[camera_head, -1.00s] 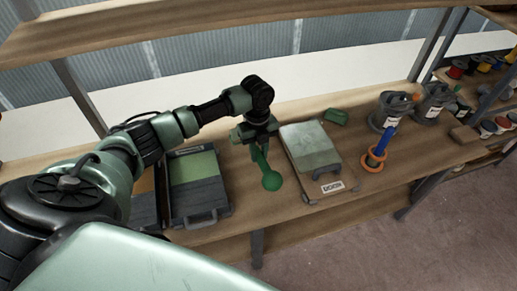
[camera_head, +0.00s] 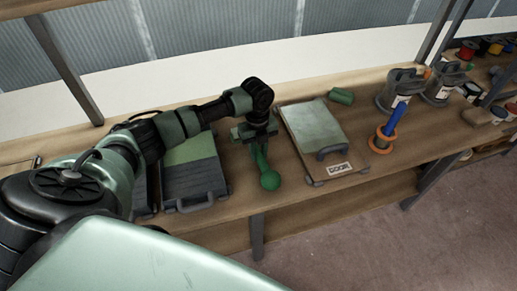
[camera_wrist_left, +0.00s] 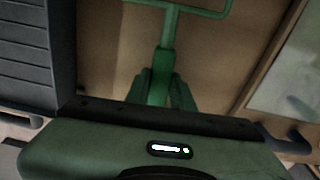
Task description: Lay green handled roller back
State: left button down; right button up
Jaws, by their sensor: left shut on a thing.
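The green handled roller (camera_head: 270,180) is in the middle of the head view, over the strip of bench between a dark case and a pale panel. My left gripper (camera_head: 258,152) is shut on it, pointing down. In the left wrist view the roller's green handle (camera_wrist_left: 165,50) sits between the fingers of my left gripper (camera_wrist_left: 160,88), and a thin green frame spreads out at the top edge. I cannot tell whether the roller touches the wooden bench (camera_head: 232,204). My right gripper is not in view.
A dark case with a green top (camera_head: 195,178) lies left of the roller. A pale panel with a handle and label (camera_head: 312,125) lies right. Beyond it are a small green block (camera_head: 341,96), an orange and blue item (camera_head: 383,141) and grey canisters (camera_head: 399,88).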

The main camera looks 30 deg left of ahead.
pick_arm(q)
jog(key=shift+f, duration=0.2)
jog(key=c, duration=1.1)
grip_release()
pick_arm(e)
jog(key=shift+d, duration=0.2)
pick_arm(q)
jog(key=shift+r, duration=0.1)
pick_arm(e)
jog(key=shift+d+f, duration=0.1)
pick_arm(q)
jog(key=r, duration=0.4)
jog(key=r+b, duration=0.1)
jog(key=r, duration=0.2)
jog(key=shift+w+a+r, duration=0.15)
jog(key=shift+a+r, duration=0.05)
jog(key=shift+r, duration=0.15)
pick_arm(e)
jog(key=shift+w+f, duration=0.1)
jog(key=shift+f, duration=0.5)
